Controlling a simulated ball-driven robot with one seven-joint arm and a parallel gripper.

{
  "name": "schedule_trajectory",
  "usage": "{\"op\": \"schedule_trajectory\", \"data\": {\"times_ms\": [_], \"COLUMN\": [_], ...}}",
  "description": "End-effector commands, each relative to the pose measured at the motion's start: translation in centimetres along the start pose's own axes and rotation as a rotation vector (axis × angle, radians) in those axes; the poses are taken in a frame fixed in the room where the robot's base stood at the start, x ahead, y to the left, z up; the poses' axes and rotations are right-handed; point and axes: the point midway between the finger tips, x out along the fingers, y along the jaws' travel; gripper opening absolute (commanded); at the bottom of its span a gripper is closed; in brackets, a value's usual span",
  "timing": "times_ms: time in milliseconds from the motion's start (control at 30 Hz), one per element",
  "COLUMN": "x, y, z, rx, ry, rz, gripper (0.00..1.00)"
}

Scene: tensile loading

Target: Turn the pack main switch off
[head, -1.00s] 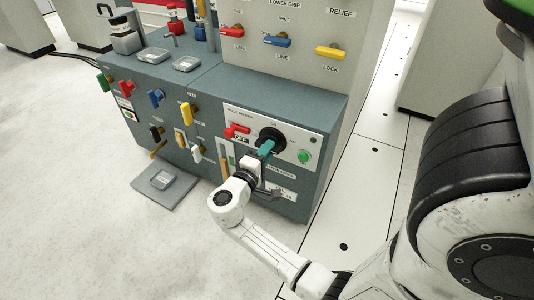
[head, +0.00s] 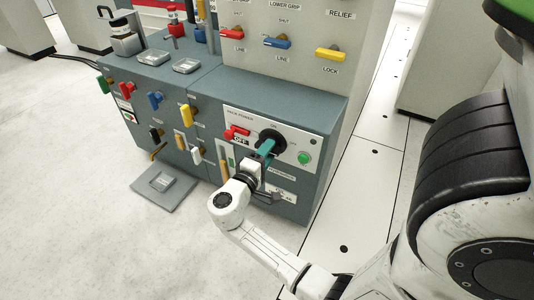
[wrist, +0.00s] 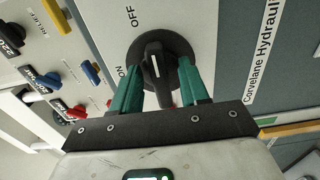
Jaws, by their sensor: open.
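The pack main switch is a black rotary knob (head: 272,134) on the white pack power panel (head: 314,146). In the wrist view the knob (wrist: 153,52) has a raised handle with a white line running up and down the picture. The OFF label (wrist: 131,16) is above and left of it, and the ON label (wrist: 121,72) is at its left. My gripper (head: 266,148) is open at the switch. Its green fingers (wrist: 161,72) stand on either side of the knob's handle. I cannot tell whether they touch it. In the head view the fingers hide part of the knob.
A red lever (head: 236,130) by an OFF plate sits just left of the knob. A green button (head: 304,158) is at its right. Several coloured levers, such as a yellow one (head: 188,114), line the cabinet front. The floor (head: 90,240) in front is largely clear.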

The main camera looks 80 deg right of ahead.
Motion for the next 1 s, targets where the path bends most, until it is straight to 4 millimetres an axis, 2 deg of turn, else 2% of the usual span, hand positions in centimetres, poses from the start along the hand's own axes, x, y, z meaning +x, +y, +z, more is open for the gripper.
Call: {"op": "schedule_trajectory", "data": {"times_ms": [167, 267, 500, 700, 833, 1000], "x": [-0.5, -1.8, -6.5, -9.5, -10.6, -10.9], "y": [0.1, 0.2, 0.3, 0.1, 0.0, 0.0], "z": [-0.1, -0.1, -0.1, -0.1, 0.0, 0.0], "rx": [0.0, -0.001, -0.002, -0.001, -0.001, 0.0], "ry": [0.002, 0.004, 0.006, 0.003, 0.002, 0.0], "rz": [0.0, 0.0, 0.0, -0.001, -0.001, 0.0], "gripper": [0.45, 0.45, 0.45, 0.45, 0.45, 0.45]}}
